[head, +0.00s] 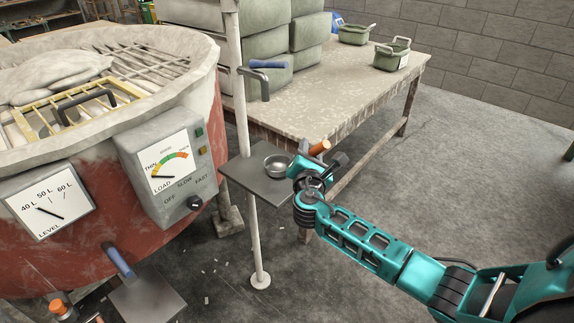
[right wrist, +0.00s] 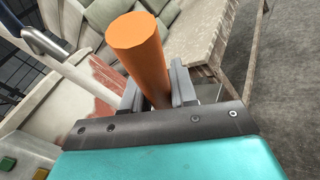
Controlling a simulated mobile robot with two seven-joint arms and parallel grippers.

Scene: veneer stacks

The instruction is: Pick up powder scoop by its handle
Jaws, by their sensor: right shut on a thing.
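The powder scoop has a round metal bowl (head: 277,165) and an orange handle (head: 319,147). The bowl is at the small dark shelf (head: 258,187) on the white post; whether it touches the shelf I cannot tell. My right gripper (head: 306,168) is at the scoop's handle, right of the bowl, over the shelf's right edge. In the right wrist view the orange handle (right wrist: 139,46) stands between the two fingers of my right gripper (right wrist: 160,88), which are shut on it. The bowl is hidden in that view. My left gripper is not in view.
A red mixer drum with a control box (head: 168,165) stands left. The white post (head: 241,100) rises beside the shelf and carries a blue-handled tool (head: 266,65). A worktable (head: 335,85) with stacked bags (head: 265,45) and green tubs (head: 392,55) is behind. Open floor lies right.

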